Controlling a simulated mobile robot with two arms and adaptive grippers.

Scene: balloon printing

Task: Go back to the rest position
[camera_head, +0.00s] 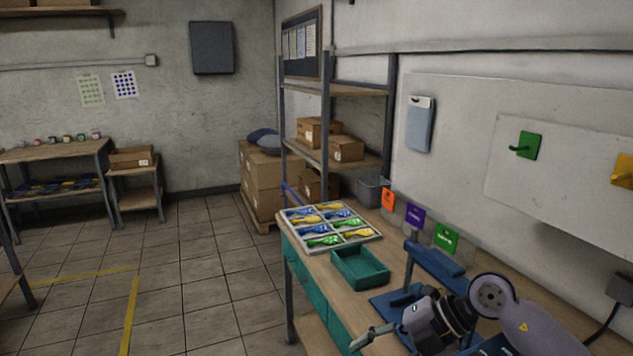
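My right arm comes in from the lower right. Its gripper (362,343) is low over the front edge of the workbench, beside the blue press (431,262). I see nothing clearly held in it, but its fingers are too small and edge-on to tell whether they are open or shut. My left gripper is out of view. A divided tray (372,236) of blue, yellow and green balloons lies at the far end of the wooden bench. A dark green open bin (360,267) stands between the tray and the press and looks empty.
Orange (388,199), purple (415,216) and green (446,238) cards stand along the wall side of the bench. A metal shelf (327,130) with cardboard boxes stands behind it. The tiled floor (190,270) at left is clear, with yellow lines.

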